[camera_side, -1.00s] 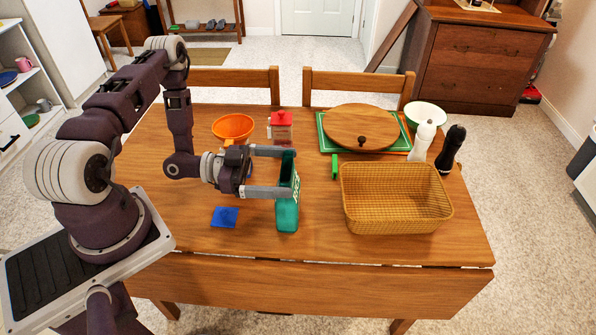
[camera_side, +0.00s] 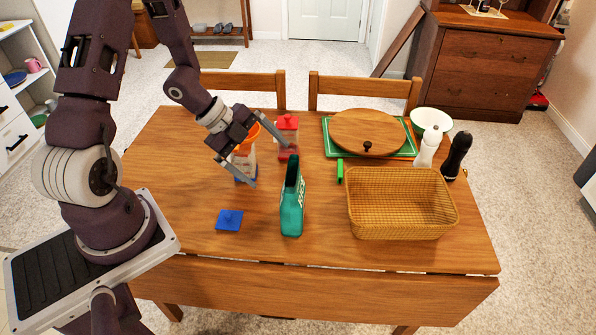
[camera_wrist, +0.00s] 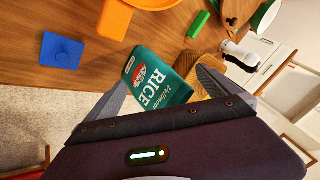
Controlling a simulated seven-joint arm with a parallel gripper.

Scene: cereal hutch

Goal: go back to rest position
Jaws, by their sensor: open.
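My gripper (camera_side: 270,158) is open and empty, raised above the left part of the table and tilted downward. Its fingers spread wide in the wrist view (camera_wrist: 165,85). The teal rice carton (camera_side: 291,207) stands upright on the table in front of the gripper, apart from it in the side view. In the wrist view the rice carton (camera_wrist: 157,82) shows its label between the fingers. Behind the gripper, an orange funnel (camera_side: 249,137) sits on a clear container (camera_side: 243,162), both partly hidden by the fingers.
A blue lid (camera_side: 229,220) lies left of the carton. A red-lidded container (camera_side: 287,132) stands behind it. A wicker basket (camera_side: 402,226), a round wooden board (camera_side: 367,132), a white bowl (camera_side: 431,120), a white shaker (camera_side: 427,147) and a black shaker (camera_side: 456,156) occupy the right side.

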